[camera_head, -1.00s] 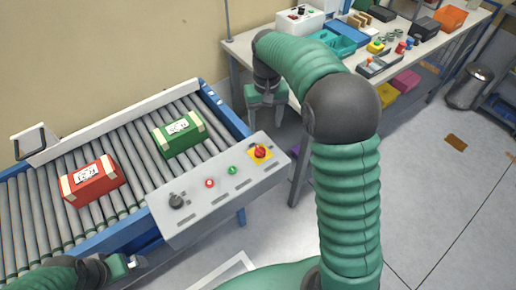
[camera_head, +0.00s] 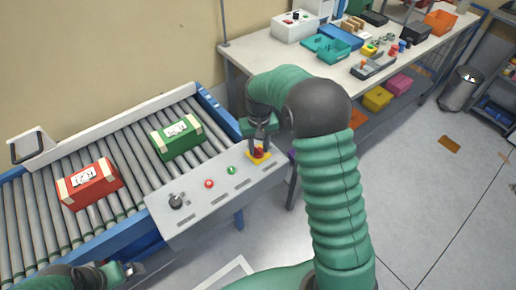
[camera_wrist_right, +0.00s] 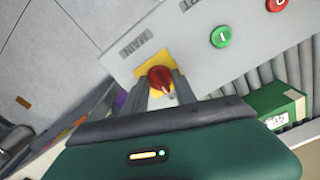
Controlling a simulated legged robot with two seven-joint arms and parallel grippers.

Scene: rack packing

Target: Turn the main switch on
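The main switch is a red rotary knob (camera_head: 258,154) on a yellow plate at the right end of the grey control panel (camera_head: 213,205). My right gripper (camera_head: 261,147) points down at it. In the right wrist view the red knob (camera_wrist_right: 160,79) shows between the two fingertips (camera_wrist_right: 160,84), one on each side. The fingers stand apart; whether they touch the knob I cannot tell. My left gripper (camera_head: 130,271) is at the bottom left, in front of the conveyor and away from the switch; its fingers are too small to read.
The panel also carries a green button (camera_head: 231,170), a red button (camera_head: 209,184) and a black knob (camera_head: 175,201). A green box (camera_head: 177,137) and a red box (camera_head: 89,184) lie on the roller conveyor. A cluttered workbench (camera_head: 262,57) stands behind my right arm.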

